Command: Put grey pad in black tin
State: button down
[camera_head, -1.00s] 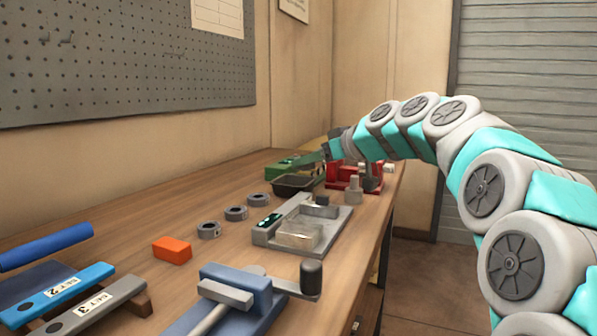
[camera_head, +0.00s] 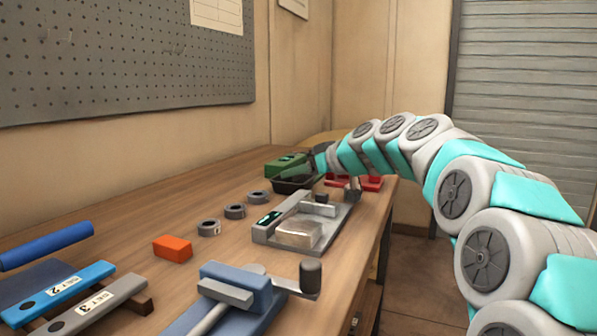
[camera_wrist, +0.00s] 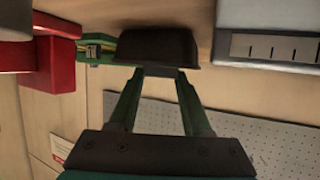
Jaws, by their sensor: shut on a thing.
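The black tin (camera_head: 287,184) sits on the bench toward its far end, behind the grey fixture. It also shows in the wrist view (camera_wrist: 158,44), just beyond my fingertips. My gripper (camera_wrist: 160,76) has its two green fingers shut on a small dark grey piece, the grey pad (camera_wrist: 160,71), at the tin's near edge in that view. Whether the pad touches the tin I cannot tell. In the head view my wrist is over the right side of the tin, and the pad is not clearly visible there.
A grey fixture with a clear block (camera_head: 299,234) stands in front of the tin. A green box (camera_head: 287,164) is behind it and a red fixture (camera_head: 368,183) to its right. Several grey rings (camera_head: 234,211) and an orange block (camera_head: 172,248) lie on the left.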

jog(key=shift+f+b, duration=0.7)
jog(key=shift+b, duration=0.2)
jog(key=c, duration=0.8)
grip_release()
jog(key=o, duration=0.5)
jog(key=shift+f, duration=0.3)
jog(key=shift+c, duration=0.2)
jog(key=shift+r, duration=0.1)
jog(key=shift+r+p, duration=0.25)
jog(key=shift+p, duration=0.25)
jog(key=r+v, duration=0.1)
jog(key=v, duration=1.1)
jog(key=shift+r, duration=0.2)
